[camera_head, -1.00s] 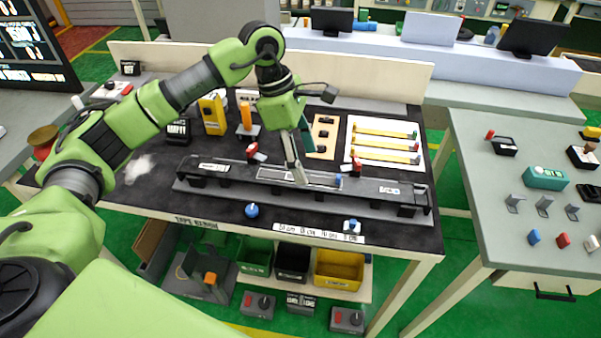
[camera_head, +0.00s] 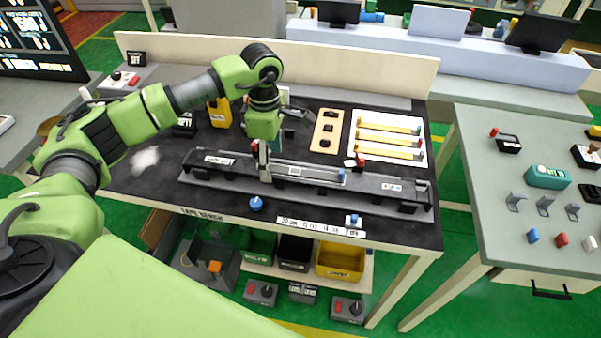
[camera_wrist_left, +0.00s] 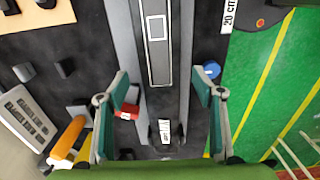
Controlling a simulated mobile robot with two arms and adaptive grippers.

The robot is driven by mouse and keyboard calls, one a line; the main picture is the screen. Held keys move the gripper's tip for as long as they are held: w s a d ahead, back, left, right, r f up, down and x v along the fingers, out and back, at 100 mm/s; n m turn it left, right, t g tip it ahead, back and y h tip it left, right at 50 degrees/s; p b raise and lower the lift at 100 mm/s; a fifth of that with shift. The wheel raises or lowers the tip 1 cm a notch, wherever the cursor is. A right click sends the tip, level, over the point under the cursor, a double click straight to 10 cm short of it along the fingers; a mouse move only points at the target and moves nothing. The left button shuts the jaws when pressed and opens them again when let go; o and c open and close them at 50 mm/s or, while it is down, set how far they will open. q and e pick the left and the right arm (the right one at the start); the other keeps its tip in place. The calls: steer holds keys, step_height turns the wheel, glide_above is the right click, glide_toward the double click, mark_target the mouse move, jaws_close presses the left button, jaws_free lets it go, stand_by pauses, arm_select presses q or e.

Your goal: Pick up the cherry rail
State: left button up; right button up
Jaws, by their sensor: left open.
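A long dark rail-like bar (camera_head: 385,184) lies across the front of the black bench; none of the labels I can read names it cherry. It also shows in the wrist view (camera_wrist_left: 159,60), with a pale rectangle on it. My left gripper (camera_head: 265,176) is over the bar, left of its middle. In the wrist view the left gripper (camera_wrist_left: 160,78) is open, its fingers apart on either side of the bar, with nothing held. Yellow strips (camera_head: 388,141) with coloured ends lie on a white board at the back right; I cannot tell which rail is cherry. My right gripper is not in view.
A red clip (camera_wrist_left: 127,111) is beside the left finger in the wrist view. A blue knob (camera_head: 256,203) is in front of the bar. A wooden board (camera_head: 327,131) with dark parts lies behind it. A grey side table (camera_head: 480,180) with small parts is at the right.

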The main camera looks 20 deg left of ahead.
mark_target(272, 167)
arm_select(q)
step_height(272, 167, down, 4)
steer(key=shift+f+p, duration=0.2)
steer(key=shift+p, duration=0.2)
steer(key=shift+r, duration=0.1)
steer(key=c, duration=1.6)
